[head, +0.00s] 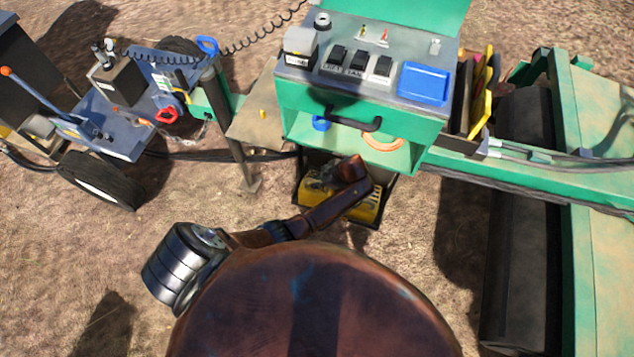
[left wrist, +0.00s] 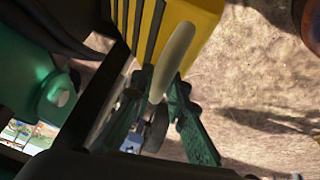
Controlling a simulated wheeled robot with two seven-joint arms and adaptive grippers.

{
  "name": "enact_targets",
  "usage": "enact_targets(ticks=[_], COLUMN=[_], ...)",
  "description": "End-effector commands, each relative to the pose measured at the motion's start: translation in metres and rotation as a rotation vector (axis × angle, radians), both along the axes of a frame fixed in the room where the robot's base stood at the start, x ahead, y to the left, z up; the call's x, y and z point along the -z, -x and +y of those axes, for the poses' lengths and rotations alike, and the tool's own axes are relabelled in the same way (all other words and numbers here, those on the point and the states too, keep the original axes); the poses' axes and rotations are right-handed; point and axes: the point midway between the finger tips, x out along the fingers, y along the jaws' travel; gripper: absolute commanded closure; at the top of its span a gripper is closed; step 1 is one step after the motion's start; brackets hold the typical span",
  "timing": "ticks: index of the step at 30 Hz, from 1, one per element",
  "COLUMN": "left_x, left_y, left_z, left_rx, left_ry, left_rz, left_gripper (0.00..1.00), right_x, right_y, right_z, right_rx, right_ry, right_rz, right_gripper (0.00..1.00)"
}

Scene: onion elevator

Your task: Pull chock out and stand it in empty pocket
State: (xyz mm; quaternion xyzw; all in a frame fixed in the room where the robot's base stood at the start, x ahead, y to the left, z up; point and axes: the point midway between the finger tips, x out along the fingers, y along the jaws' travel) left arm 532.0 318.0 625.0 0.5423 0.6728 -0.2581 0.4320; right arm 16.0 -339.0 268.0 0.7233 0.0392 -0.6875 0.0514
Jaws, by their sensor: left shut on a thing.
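The yellow chock (head: 368,208) sits low within a black frame (head: 387,213) under the green cabinet in the head view, partly hidden by my arm. In the left wrist view the chock (left wrist: 203,22) shows yellow with black stripes and a pale rounded handle (left wrist: 178,58). My left gripper (left wrist: 163,82) is shut on that handle. In the head view the left gripper (head: 326,180) is small and dark above the chock, mostly covered by my arm. A black bar of the frame runs beside the chock in the wrist view. I cannot make out an empty pocket. My right gripper is out of view.
The green cabinet (head: 290,98) overhangs the frame, with a black handle, an orange ring and a blue tray (head: 424,84). A wheeled blue cart (head: 110,125) is farther left. Bare ground lies in front.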

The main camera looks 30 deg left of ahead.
Motion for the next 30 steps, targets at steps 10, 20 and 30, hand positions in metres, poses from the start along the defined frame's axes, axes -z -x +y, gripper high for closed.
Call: enact_targets(ticks=[10, 20, 30], left_x=[0.021, 0.0211, 0.0179], left_y=[0.0105, 0.0115, 0.0101], left_z=[-0.0054, -0.004, -0.002], left_rx=[0.001, -0.002, -0.003], left_ry=[0.021, 0.02, 0.016], left_rz=[0.023, 0.024, 0.022], left_gripper=[1.0, 0.7, 0.66], right_x=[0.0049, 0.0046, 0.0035], right_y=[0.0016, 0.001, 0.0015], right_z=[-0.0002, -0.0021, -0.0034], right_rx=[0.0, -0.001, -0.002], right_ry=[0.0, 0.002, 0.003], right_rz=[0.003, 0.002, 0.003], right_gripper=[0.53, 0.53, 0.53])
